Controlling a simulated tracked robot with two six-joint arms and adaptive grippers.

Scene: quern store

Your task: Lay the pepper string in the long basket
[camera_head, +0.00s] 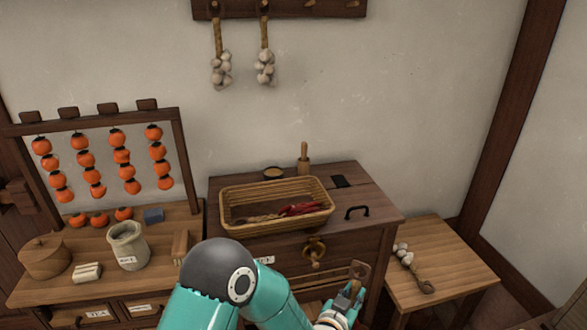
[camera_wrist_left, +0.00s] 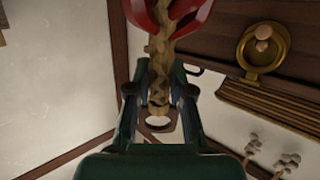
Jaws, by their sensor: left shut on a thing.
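The pepper string shows as a tan braid (camera_wrist_left: 159,75) with glossy red peppers (camera_wrist_left: 185,12) in the left wrist view. My left gripper (camera_head: 347,296) is shut on the braid, just by its end loop (camera_head: 359,270). In the head view only the loop end shows; the peppers are hidden or out of frame. The long basket (camera_head: 235,190) is a woven, open tray on the cabinet top, behind and left of the gripper. Red peppers and brownish strands (camera_head: 298,209) lie inside it. Its side also shows in the wrist view (camera_wrist_left: 270,106). My right gripper is not in view.
A low table (camera_head: 450,260) at the right holds a garlic string (camera_head: 404,257). A persimmon rack (camera_head: 182,160) and jar (camera_head: 127,245) stand at the left.

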